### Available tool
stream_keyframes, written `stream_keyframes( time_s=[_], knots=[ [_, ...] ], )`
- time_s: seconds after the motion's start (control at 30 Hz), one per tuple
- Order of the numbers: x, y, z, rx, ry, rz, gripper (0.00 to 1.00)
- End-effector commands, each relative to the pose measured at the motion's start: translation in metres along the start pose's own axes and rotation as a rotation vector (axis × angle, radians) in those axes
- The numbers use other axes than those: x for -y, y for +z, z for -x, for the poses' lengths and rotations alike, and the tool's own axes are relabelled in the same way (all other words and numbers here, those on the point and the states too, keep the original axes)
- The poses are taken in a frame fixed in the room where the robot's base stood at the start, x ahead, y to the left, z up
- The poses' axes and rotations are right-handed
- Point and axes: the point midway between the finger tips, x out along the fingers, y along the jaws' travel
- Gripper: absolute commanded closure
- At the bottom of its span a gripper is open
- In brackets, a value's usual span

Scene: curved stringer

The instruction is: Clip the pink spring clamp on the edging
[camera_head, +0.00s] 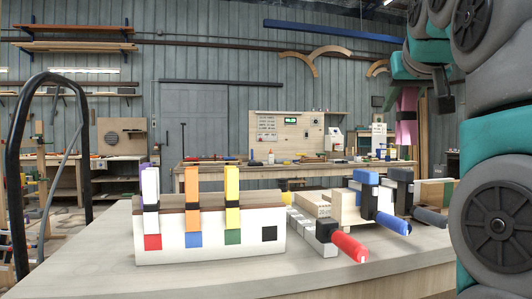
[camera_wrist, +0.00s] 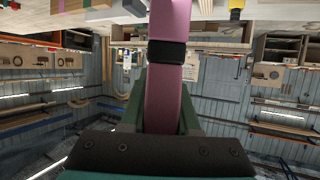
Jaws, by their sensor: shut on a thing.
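The pink spring clamp (camera_head: 406,118) with a dark band hangs from my gripper (camera_head: 408,88) at the right of the head view, well above the workbench. In the wrist view, the pink clamp (camera_wrist: 168,95) stands between the green fingers of my gripper (camera_wrist: 166,82), which is shut on it. A dark brown strip, seemingly the edging (camera_head: 262,206), runs along the top of a white block.
The white block (camera_head: 210,252) bears red, blue, green and black squares; the strip above the black square (camera_head: 269,233) is bare. Bar clamps with red (camera_head: 349,246) and blue (camera_head: 393,224) handles jut forward on the right. The bench front (camera_head: 340,270) is clear.

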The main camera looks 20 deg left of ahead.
Motion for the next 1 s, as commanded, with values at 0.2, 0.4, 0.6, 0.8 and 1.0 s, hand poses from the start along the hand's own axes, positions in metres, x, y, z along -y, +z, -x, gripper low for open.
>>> stream_keyframes(
  time_s=[0.2, 0.4, 0.6, 0.8, 1.0],
  knots=[
    [0.036, 0.004, -0.014, 0.001, -0.054, 0.023, 1.00],
    [0.065, 0.010, -0.023, 0.003, -0.099, 0.043, 1.00],
    [0.098, 0.016, -0.034, 0.004, -0.147, 0.061, 1.00],
    [0.132, 0.023, -0.043, 0.003, -0.199, 0.083, 1.00],
    [0.177, 0.039, -0.056, 0.005, -0.266, 0.112, 1.00]
  ],
)
